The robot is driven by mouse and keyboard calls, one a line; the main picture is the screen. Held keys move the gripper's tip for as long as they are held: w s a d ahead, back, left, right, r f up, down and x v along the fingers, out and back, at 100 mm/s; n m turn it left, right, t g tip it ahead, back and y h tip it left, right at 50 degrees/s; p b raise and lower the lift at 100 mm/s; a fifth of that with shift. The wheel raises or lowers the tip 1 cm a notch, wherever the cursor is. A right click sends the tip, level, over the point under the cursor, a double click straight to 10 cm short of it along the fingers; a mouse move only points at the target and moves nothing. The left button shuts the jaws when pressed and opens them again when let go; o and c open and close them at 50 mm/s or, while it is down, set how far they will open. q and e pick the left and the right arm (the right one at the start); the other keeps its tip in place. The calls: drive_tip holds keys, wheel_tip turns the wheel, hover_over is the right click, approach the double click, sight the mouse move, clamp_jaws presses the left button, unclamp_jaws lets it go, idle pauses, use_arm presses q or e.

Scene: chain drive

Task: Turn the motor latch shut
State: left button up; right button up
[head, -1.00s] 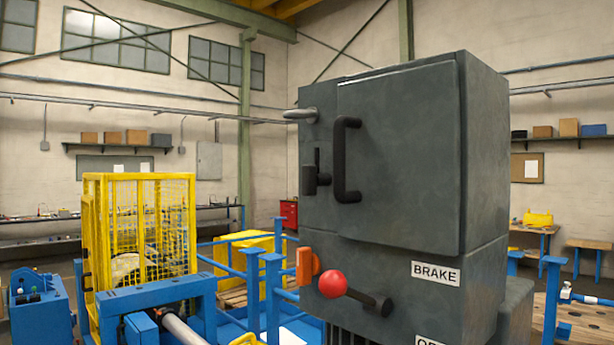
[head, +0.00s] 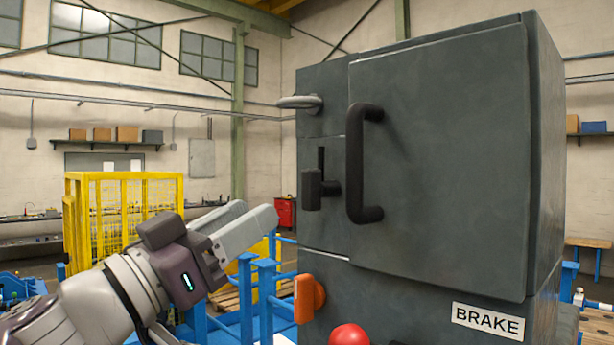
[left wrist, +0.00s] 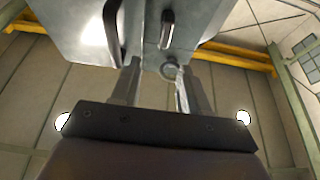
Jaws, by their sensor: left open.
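The dark grey motor cabinet (head: 440,160) fills the right half of the head view, its door flush with the front as far as I can see. A black latch handle (head: 313,188) stands upright on the panel left of the door; what looks like it shows in the left wrist view (left wrist: 167,28). A long black door handle (head: 363,165) is just right of it. My left gripper (head: 258,212) is open and empty, left of the latch and slightly lower, pointing toward the cabinet, apart from it. My right gripper is out of view.
A grey curved lever (head: 299,101) juts out above the latch. An orange handle (head: 308,297) and a red knob (head: 349,335) stick out below it. Blue posts (head: 266,300) and a yellow cage (head: 120,215) stand behind my left arm.

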sight(306, 182)
use_arm(q)
drive_tip(key=p+x, duration=0.2)
drive_tip(key=x, duration=0.3)
drive_tip(key=p+x, duration=0.2)
drive_tip(key=x, duration=0.4)
drive_tip(key=shift+w+a+f, duration=0.15)
drive_tip(key=shift+w+a, duration=0.05)
drive_tip(key=shift+w, duration=0.2)
drive_tip(key=shift+d, duration=0.4)
drive_tip(key=shift+w, duration=0.4)
drive_tip(key=shift+s, duration=0.1)
clamp_jaws()
